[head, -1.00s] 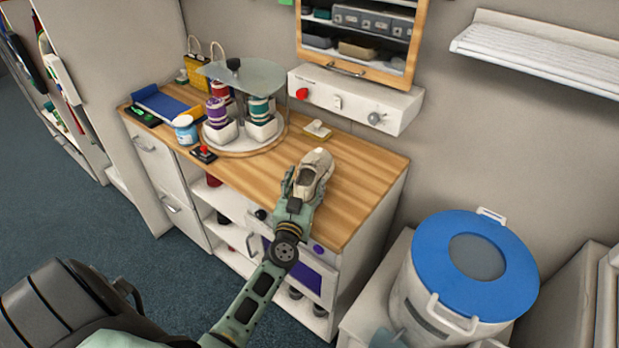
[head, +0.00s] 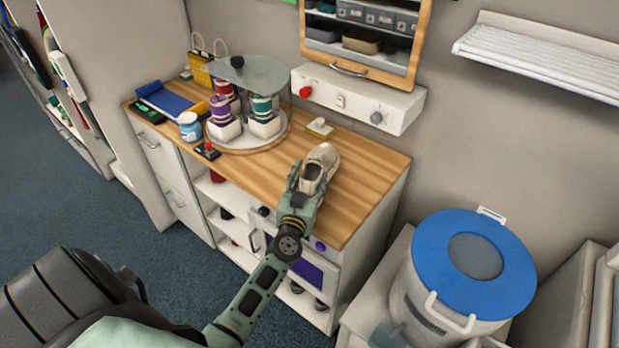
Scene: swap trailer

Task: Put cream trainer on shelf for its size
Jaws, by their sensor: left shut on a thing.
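The cream trainer (head: 322,160) is at the wooden counter top (head: 372,172), near its front middle. My left gripper (head: 308,182) is shut on the trainer from the near side. I cannot tell whether the trainer's sole touches the counter. Below the counter, white open shelves (head: 228,190) hold dark and red items, partly hidden by the counter and my left arm. Size labels on the shelves are not readable. My right gripper is not in view.
A round turntable (head: 245,142) with spools and a glass top stands left on the counter. A jar (head: 190,127), a small red-topped device (head: 207,151) and a blue mat (head: 168,100) are nearby. A blue-lidded bin (head: 470,265) stands right. The counter's right end is clear.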

